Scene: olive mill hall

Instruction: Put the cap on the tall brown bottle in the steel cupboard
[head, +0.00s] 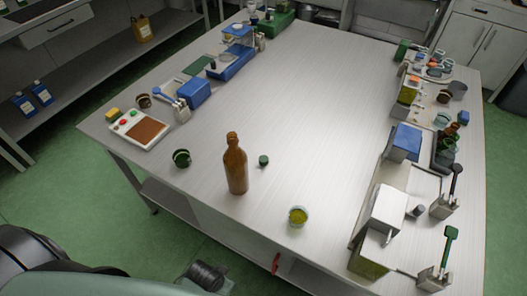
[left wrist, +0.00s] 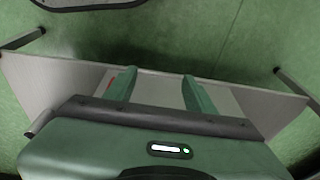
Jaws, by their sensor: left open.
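The tall brown bottle (head: 236,170) stands upright on the steel-topped table near its front edge, in the head view. Its mouth looks bare. My right gripper is in neither view.
A dark green round item (head: 181,158) lies left of the bottle, a small bowl of yellow-green stuff (head: 298,216) to its right. A keypad device (head: 138,129) is at the left edge. Boxes and bottles crowd the right side. The table's middle is clear. A white cupboard (head: 485,45) stands far right.

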